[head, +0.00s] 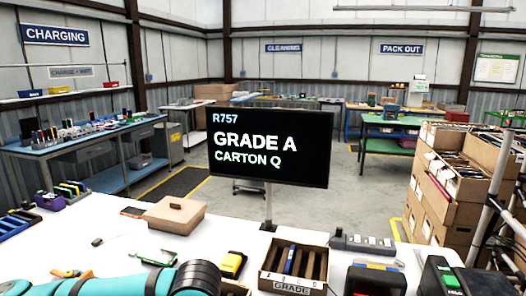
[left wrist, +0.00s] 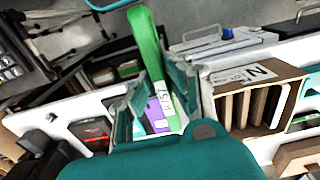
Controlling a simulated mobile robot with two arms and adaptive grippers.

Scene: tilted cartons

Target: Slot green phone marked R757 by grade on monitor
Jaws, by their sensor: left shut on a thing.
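My left gripper (left wrist: 155,82) is shut on the green phone (left wrist: 147,42) in the left wrist view. The phone stands between the fingers with a white label on it, turned and too small to read surely. Beside it in that view is a slotted carton (left wrist: 238,78) with brown dividers and a label showing N. The monitor (head: 270,146) in the head view reads R757, GRADE A, CARTON Q. A slotted carton (head: 292,284) with a GRADE label stands on the white table, with a blue item in one slot. No letter Q shows on a carton. My right gripper is not in view.
A purple item (left wrist: 157,112) lies behind the phone in the wrist view. Stacked cartons (head: 440,185) stand at the right.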

